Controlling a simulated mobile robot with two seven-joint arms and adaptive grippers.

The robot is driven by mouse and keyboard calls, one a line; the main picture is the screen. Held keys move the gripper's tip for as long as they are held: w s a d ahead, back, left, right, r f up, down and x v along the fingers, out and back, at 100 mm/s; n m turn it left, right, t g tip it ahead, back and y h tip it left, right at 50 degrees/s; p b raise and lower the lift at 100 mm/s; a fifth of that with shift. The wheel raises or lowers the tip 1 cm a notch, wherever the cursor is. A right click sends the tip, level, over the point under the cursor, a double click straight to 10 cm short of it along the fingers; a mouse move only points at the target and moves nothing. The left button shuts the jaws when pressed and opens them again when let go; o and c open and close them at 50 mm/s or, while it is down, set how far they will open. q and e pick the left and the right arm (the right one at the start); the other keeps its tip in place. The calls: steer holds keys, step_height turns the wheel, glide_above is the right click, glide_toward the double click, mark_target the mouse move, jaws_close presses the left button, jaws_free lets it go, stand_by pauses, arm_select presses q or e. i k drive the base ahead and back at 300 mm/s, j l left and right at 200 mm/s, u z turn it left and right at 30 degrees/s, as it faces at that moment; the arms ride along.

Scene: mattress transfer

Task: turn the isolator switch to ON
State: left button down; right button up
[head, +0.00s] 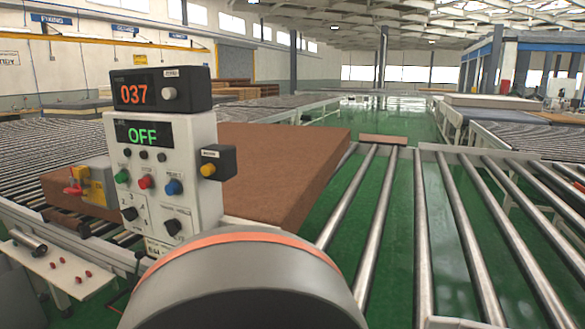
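A white control panel (165,175) stands left of centre. Its display (142,134) reads OFF in green. Below are small black knobs, green (122,176), red (145,182) and blue (173,187) buttons, and two black rotary switches, a left one (130,213) and a right one (173,226). Their labels are too small to read. A grey and yellow box (97,186) with a red part (73,186) sits left of the panel. I cannot tell which of these is the isolator switch, or its position. Neither gripper is in view.
A black unit (160,90) on the panel shows 037. A black box with a yellow button (208,170) juts from its right side. A large brown block (275,165) lies behind. A roller conveyor (460,220) fills the right. My grey, orange-banded body part covers the bottom centre.

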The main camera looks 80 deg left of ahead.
mark_target(77, 190)
steer(key=u, duration=3.85)
